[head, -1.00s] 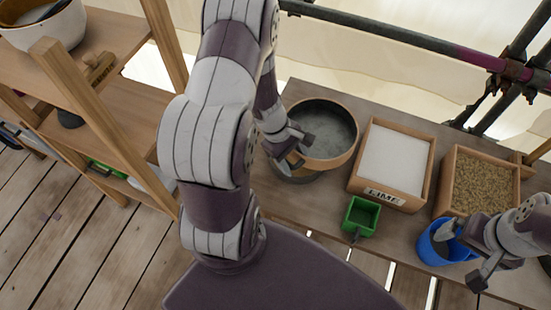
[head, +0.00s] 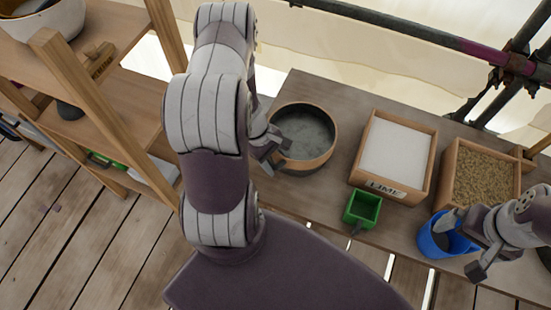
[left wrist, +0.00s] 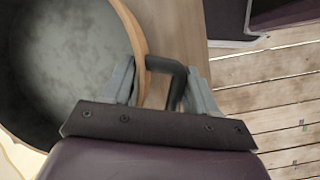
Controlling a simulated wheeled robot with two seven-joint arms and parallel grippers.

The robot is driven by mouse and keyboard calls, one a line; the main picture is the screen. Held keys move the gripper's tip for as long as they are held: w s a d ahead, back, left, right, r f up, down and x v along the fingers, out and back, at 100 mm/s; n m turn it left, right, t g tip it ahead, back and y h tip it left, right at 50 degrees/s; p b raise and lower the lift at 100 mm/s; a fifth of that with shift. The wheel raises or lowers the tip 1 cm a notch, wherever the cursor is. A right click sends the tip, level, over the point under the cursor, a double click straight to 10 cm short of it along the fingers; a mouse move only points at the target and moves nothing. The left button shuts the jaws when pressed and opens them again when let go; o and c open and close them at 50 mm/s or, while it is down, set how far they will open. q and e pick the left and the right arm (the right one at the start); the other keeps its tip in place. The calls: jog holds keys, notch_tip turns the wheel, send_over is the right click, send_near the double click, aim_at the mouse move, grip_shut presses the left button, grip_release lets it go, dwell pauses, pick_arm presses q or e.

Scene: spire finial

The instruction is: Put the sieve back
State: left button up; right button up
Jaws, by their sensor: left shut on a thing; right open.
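The sieve (head: 322,160), a round pan with a wooden-coloured rim and a grey speckled inside, is at the left part of the bench. It also shows large at the left of the left wrist view (left wrist: 70,65). My left gripper (head: 275,147) is at its left side. In the left wrist view the left gripper (left wrist: 163,88) is shut on the sieve's dark bent handle (left wrist: 172,72). I cannot tell whether the sieve touches the bench or something under it. My right gripper (head: 465,246) is open beside the blue bucket (head: 440,245).
The bench (head: 340,100) also holds a lime box (head: 398,150), a green box (head: 362,208) and a box of grainy material (head: 482,178). A wooden shelf rack (head: 95,115) with a bowl (head: 45,22) and a brush (head: 97,60) stands at left. Scaffold poles run behind.

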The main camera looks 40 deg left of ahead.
pick_arm(q)
jog(key=shift+f, duration=0.3)
jog(key=o, duration=1.5)
